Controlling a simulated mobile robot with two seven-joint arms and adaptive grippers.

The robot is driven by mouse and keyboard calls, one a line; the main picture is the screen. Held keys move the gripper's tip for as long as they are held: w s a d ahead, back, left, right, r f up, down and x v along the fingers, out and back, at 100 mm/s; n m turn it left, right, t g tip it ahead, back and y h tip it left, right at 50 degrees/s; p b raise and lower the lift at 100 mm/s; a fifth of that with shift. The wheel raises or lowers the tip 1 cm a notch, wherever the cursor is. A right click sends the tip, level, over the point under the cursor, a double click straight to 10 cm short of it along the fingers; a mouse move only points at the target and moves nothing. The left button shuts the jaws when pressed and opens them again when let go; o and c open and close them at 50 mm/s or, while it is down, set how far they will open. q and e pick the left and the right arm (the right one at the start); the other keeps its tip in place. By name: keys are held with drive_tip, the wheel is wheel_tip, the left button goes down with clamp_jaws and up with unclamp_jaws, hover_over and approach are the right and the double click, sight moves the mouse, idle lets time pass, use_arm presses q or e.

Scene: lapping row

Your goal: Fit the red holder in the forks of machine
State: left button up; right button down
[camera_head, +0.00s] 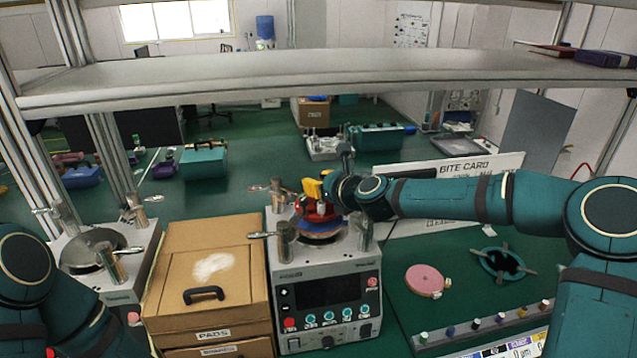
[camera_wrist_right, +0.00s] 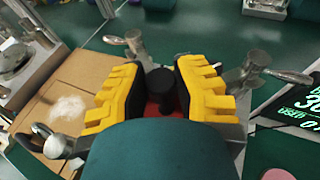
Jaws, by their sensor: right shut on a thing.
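The red holder (camera_head: 318,212) is over the plate of the centre machine (camera_head: 325,265), between its metal posts and clamp levers. An orange and blue disc edge (camera_head: 322,233) shows under it. My right gripper (camera_head: 314,190), with yellow fingers, reaches in from the right and is shut on the holder's black knob. In the right wrist view my right gripper (camera_wrist_right: 160,80) has the knob (camera_wrist_right: 161,92) between its fingers, with a little red of the holder (camera_wrist_right: 152,109) below. Whether the holder rests on the plate or touches the forks is hidden. My left arm is at lower left; its gripper is out of view.
A second machine (camera_head: 105,283) stands at left, with a cardboard box (camera_head: 240,240) between. On the green bench at right lie a pink disc (camera_head: 425,280), a teal ring fixture (camera_head: 502,264) and a row of coloured knobs. A white BITE CARD board (camera_head: 470,172) stands behind; a shelf (camera_head: 300,82) spans above.

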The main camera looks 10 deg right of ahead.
use_arm(q)
drive_tip(key=shift+f+b, duration=1.15)
use_arm(e)
drive_tip(key=shift+f, duration=1.15)
drive_tip(key=c, duration=0.8)
unclamp_jaws()
drive_tip(key=shift+o, duration=0.2)
drive_tip(key=v, duration=1.2)
drive_tip(key=shift+a, duration=0.1)
